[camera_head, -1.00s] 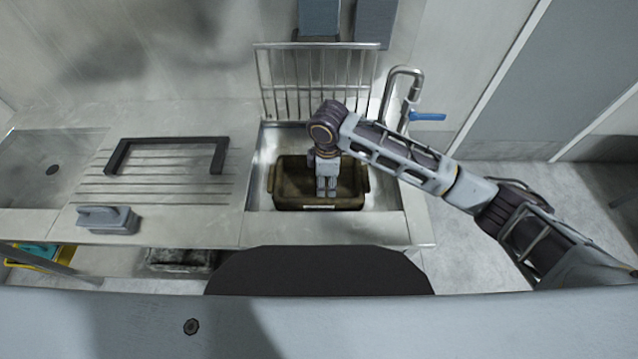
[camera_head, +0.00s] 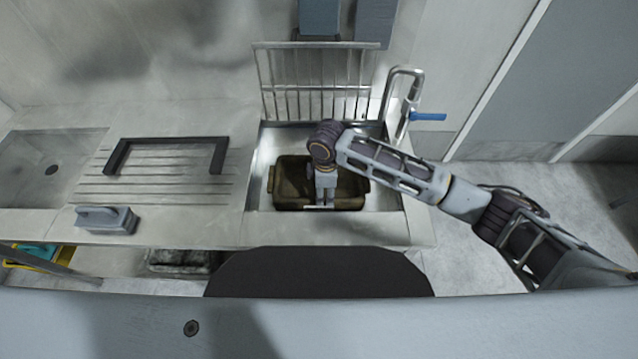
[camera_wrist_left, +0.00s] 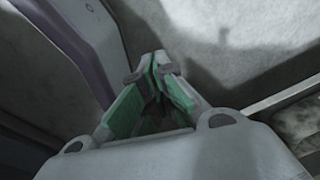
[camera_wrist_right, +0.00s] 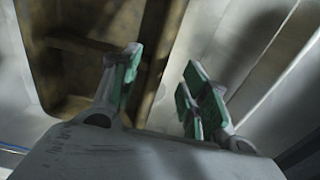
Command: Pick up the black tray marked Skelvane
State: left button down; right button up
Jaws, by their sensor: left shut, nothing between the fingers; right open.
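A dark brown-black tray (camera_head: 290,190) with handles at its ends sits in the sink basin. A pale label shows on its near side, too small to read. My right gripper (camera_head: 325,202) points down at the tray's near wall. In the right wrist view my right gripper (camera_wrist_right: 165,75) is open, with one finger over the dirty inside of the tray (camera_wrist_right: 60,60) and the other on the outer side of its wall. I cannot tell whether they touch it. My left gripper (camera_wrist_left: 155,65) is shut and empty, away from the tray; the head view does not show it.
The steel sink (camera_head: 390,197) has a tap with a blue lever (camera_head: 428,117) at right and an upright rack (camera_head: 310,80) behind. A black bracket-shaped frame (camera_head: 165,142) and a grey handled block (camera_head: 106,218) lie on the ridged counter at left.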

notch_tip(320, 180, down, 4)
jog(key=shift+a+r, duration=0.15)
pick_arm(q)
jog(key=shift+w+d, duration=0.5)
jog(key=shift+d, duration=0.2)
pick_arm(e)
jog(key=shift+f, duration=0.2)
pick_arm(q)
jog(key=shift+a, duration=0.3)
jog(key=shift+w+a+r, duration=0.15)
jog(key=shift+w+a, duration=0.05)
jog(key=shift+a, duration=0.15)
pick_arm(e)
jog(key=shift+f, duration=0.1)
jog(key=shift+c, duration=0.3)
